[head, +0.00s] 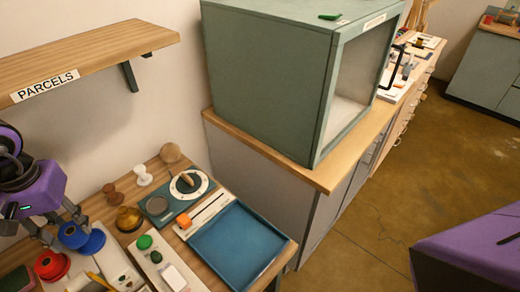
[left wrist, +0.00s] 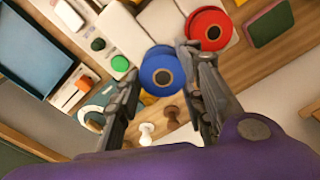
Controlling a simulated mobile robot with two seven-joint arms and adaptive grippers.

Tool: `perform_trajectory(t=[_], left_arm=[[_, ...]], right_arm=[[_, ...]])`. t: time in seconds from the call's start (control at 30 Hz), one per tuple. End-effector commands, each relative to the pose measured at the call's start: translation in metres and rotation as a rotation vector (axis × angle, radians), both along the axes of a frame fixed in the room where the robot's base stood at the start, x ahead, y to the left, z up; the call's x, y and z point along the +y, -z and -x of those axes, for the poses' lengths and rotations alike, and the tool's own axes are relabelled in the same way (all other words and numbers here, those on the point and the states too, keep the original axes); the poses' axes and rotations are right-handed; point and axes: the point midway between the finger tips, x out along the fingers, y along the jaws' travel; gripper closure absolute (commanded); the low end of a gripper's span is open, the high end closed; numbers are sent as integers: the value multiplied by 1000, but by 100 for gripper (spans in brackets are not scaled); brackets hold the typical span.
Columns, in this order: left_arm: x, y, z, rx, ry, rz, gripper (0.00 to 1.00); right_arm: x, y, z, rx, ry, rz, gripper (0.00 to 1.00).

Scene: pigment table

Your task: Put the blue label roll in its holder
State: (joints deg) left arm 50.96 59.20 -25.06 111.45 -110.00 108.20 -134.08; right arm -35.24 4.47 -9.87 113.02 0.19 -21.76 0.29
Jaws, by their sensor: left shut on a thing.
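The blue label roll (left wrist: 162,72) is between the two fingers of my left gripper (left wrist: 163,62) in the left wrist view, with its round end and dark centre showing. In the head view the blue label roll (head: 93,242) is at the lower left, at the fingertips of my left gripper (head: 70,228), which is shut on it. Whether the roll touches the table is hard to tell. A red roll (head: 52,265) is just beside it; it also shows in the left wrist view (left wrist: 210,28). I cannot clearly make out the holder. My right gripper is not in view.
Several stampers and knobs, an amber jar (head: 128,219) and a green round piece (head: 144,242) crowd the table near the roll. A blue tray (head: 238,240) lies to the right. A shelf marked PARCELS (head: 90,60) overhangs the upper left. A large grey-green cabinet (head: 265,80) stands behind.

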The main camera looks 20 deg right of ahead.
Motion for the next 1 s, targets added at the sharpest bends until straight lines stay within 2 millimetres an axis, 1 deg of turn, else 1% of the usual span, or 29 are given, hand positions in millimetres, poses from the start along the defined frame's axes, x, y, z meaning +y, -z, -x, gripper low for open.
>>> perform_trajectory(t=[0.1,0.3,0.5,0.77,0.87,0.9,1.0], left_arm=[[-2,11,-10,-1,-1,2,90],[-4,23,-18,1,0,1,90],[-3,50,-18,1,-1,1,90],[-3,52,-18,-2,-1,-1,90],[-2,56,-18,1,0,-1,90],[-3,57,-18,1,0,-1,62],[-3,56,-18,0,0,0,49]], right_arm=[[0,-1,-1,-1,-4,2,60],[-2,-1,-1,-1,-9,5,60],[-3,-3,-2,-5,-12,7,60],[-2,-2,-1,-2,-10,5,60],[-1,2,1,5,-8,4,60],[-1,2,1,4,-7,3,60],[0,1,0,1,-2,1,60]])
